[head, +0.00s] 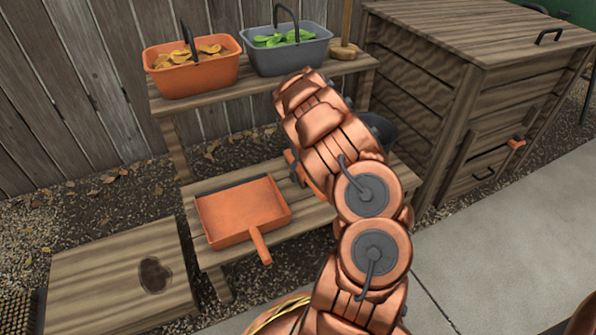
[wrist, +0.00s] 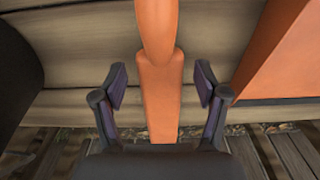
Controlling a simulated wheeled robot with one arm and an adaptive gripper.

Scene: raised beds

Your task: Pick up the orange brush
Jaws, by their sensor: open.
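The orange brush (wrist: 160,100) lies on the lower wooden shelf in the wrist view, its handle running up the middle of the picture. My gripper (wrist: 160,80) is open, with one dark finger on each side of the handle. There is a visible gap between each finger and the handle, and I cannot tell how far above it the fingers are. In the head view my copper arm hides the gripper and most of the brush.
An orange dustpan (head: 240,208) lies on the lower shelf (head: 310,219), close to the right of the brush in the wrist view. A dark bucket (head: 383,131) is partly behind my arm. An orange basket (head: 192,75) and a grey basket (head: 290,55) stand on the upper shelf.

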